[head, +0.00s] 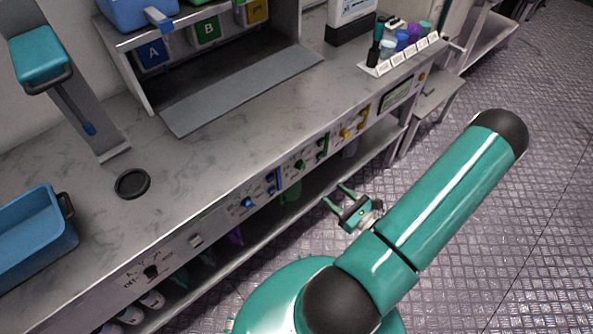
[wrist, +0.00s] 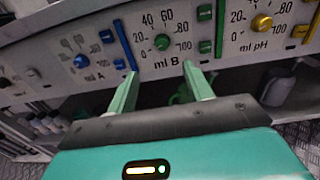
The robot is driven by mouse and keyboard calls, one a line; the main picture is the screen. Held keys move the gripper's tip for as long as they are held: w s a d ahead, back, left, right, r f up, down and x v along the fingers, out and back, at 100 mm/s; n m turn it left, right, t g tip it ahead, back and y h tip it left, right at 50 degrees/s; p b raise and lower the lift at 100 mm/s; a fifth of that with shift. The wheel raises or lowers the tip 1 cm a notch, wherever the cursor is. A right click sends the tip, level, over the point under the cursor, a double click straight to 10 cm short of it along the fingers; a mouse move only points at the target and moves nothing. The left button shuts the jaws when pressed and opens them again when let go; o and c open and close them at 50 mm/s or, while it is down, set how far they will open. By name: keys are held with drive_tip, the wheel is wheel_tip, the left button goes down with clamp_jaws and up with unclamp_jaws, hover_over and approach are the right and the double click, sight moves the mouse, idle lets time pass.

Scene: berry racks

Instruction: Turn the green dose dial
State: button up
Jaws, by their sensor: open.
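The green dose dial (wrist: 162,42) is a small round knob on the front panel, inside a printed scale marked in ml, with the letter B below it. It also shows in the head view (head: 299,164) on the bench's front panel. My gripper (wrist: 166,80) is open and empty, its two green fingers pointing at the panel. In the wrist view the fingertips appear below the green dial, one to each side of it. In the head view my gripper (head: 335,197) is in front of the panel, apart from the dial.
A blue dial (wrist: 81,60) is to the left and a yellow dial (wrist: 261,22) to the right. Green buttons (wrist: 205,29) and a blue bar (wrist: 124,45) flank the green scale. The bench top (head: 230,150) is above, a lower shelf (head: 262,222) below.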

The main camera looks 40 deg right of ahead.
sight(303, 167)
drive_tip(key=w, duration=1.3)
drive_tip(key=shift+w+a+f, duration=0.15)
drive_tip(key=shift+w+a, duration=0.1)
drive_tip(key=shift+w, duration=0.05)
drive_tip(key=c, duration=0.9)
drive_tip(key=shift+m, duration=0.3)
drive_tip(key=shift+c, duration=0.2)
drive_tip(key=shift+m, duration=0.3)
drive_tip(key=m, duration=0.4)
drive_tip(key=shift+d, duration=0.1)
drive_tip(key=shift+f+m, duration=0.1)
drive_tip(key=shift+m, duration=1.9)
